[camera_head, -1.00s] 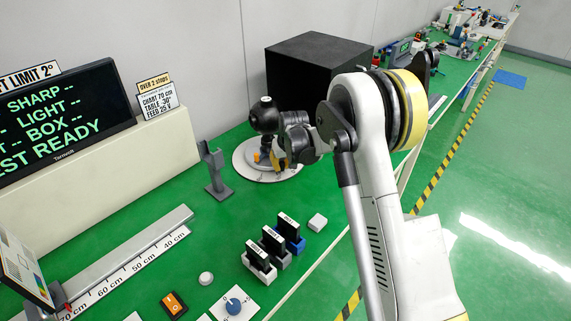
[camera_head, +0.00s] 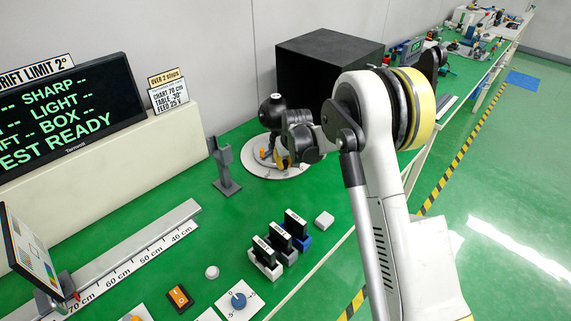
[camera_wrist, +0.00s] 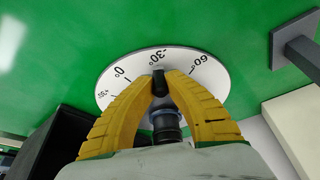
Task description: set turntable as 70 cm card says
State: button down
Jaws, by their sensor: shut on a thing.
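The turntable is a white round disc (camera_head: 258,171) at the back of the green bench, with a black device (camera_head: 271,112) standing on it. In the wrist view its rim (camera_wrist: 178,55) bears angle marks, including 0°, -30° and 60°. My gripper (camera_head: 280,160) is at the disc's front. Its yellow fingers (camera_wrist: 160,76) are shut on a short black peg (camera_wrist: 159,86), which lies in line with the -30° mark. A dark lens-like cylinder shows behind the peg. The card (camera_head: 170,97) reads "CHART 70 cm, TABLE -30°, FEED 25 V".
A black box (camera_head: 325,65) stands behind the turntable. A grey post (camera_head: 226,172) stands to its left. Several labelled blocks (camera_head: 268,257), a dial plate (camera_head: 239,301) and an orange switch (camera_head: 179,296) lie in front. A chart (camera_head: 27,248) stands by the ruler rail (camera_head: 140,255).

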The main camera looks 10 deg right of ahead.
jog(key=c, duration=1.4)
grip_release()
jog(key=shift+w, duration=0.25)
jog(key=shift+o, duration=0.2)
jog(key=shift+s, duration=0.1)
jog(key=v, duration=1.2)
